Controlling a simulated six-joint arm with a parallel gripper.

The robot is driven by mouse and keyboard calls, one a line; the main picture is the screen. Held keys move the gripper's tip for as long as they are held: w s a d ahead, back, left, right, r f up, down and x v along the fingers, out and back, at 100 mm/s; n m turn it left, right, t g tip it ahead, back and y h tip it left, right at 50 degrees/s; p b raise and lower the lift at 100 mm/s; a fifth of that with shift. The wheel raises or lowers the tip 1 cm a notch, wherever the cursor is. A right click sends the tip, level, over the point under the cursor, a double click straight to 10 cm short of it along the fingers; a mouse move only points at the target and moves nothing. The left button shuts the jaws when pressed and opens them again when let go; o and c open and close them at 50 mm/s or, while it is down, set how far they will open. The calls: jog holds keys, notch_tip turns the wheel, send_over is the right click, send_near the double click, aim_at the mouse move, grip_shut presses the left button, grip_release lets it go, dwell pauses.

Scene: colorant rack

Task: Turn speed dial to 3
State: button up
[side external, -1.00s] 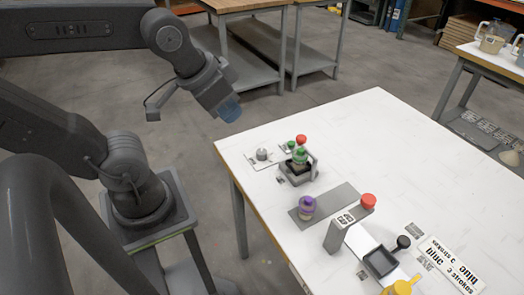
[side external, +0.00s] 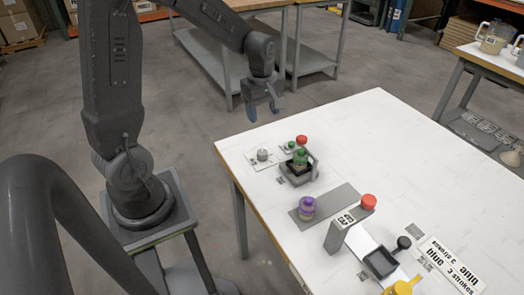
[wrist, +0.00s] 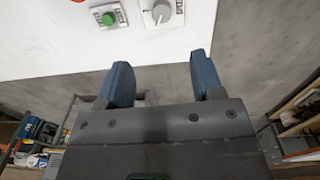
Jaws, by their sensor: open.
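The speed dial (side external: 263,154) is a small grey knob on a white plate near the table's far left corner. In the wrist view the dial (wrist: 160,13) sits at the top, just right of centre, with a pale pointer line; its numbers are too small to read. My gripper (side external: 264,111) is in the air above the table's far left edge, pointing down, apart from the dial. In the wrist view its two blue fingers (wrist: 160,75) are spread with nothing between them.
A green button (wrist: 109,18) is left of the dial in the wrist view. A purple-capped bottle (side external: 307,205) is nearer.

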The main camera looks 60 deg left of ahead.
aim_at(262, 152)
jog(key=f, duration=0.5)
jog(key=a+f+n, duration=0.1)
jog(key=f, duration=0.5)
jog(key=f+n, duration=0.1)
jog(key=f, duration=0.4)
jog(key=shift+w+a+f+g, duration=0.2)
jog(key=shift+w+a+g, duration=0.1)
jog(key=shift+a, duration=0.05)
jog(key=c, duration=0.9)
